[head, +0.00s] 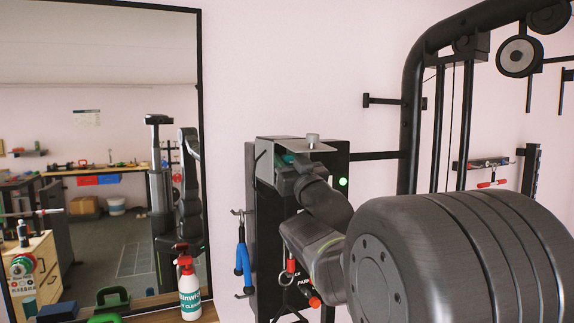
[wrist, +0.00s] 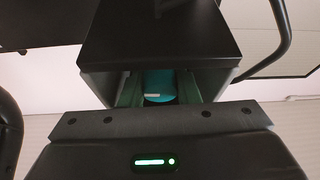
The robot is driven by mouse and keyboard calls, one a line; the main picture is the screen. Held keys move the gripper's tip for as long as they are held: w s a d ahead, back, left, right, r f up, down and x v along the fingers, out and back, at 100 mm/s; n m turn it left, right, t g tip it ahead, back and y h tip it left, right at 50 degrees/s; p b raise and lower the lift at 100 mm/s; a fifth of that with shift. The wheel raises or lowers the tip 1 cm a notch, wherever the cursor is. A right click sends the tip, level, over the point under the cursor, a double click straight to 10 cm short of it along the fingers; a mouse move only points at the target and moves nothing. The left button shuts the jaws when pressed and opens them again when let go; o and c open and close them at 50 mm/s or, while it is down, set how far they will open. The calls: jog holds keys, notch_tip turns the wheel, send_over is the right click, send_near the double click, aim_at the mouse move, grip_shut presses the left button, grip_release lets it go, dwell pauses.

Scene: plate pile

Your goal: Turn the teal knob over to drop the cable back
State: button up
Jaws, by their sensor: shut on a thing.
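The teal knob (wrist: 158,84) shows in the wrist view between the two fingers of my gripper (wrist: 158,92), under a dark hood (wrist: 160,35). A small pale mark is on the knob's lower face. My gripper is shut on the knob, with a finger on each side. In the head view, a small teal patch of the knob shows under the grey hood of the black unit on the wall, and my gripper (head: 288,172) reaches in beneath that hood. My wrist and arm hide most of the knob there. I cannot make out the knob's exact turn.
The black unit (head: 335,160) has a lit green light. Blue-handled grips (head: 242,262) hang at its left. A cable machine with a black frame (head: 412,110) stands at right. A tall mirror (head: 100,130) is at left, with a spray bottle (head: 189,290) before it.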

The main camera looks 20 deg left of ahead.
jog(key=m+t+b, duration=0.1)
jog(key=m+b, duration=0.1)
jog(key=m, duration=0.1)
jog(key=shift+f+h, duration=0.15)
jog(key=shift+h, duration=0.25)
jog(key=shift+m+t+h+b, duration=0.7)
jog(key=shift+m+h+b, duration=0.2)
jog(key=shift+m, duration=1.4)
jog(key=o, duration=0.7)
jog(key=b+v, duration=0.4)
jog(key=v, duration=0.9)
jog(key=shift+s+d, duration=0.15)
jog(key=shift+s, duration=0.2)
jog(key=shift+w, duration=0.1)
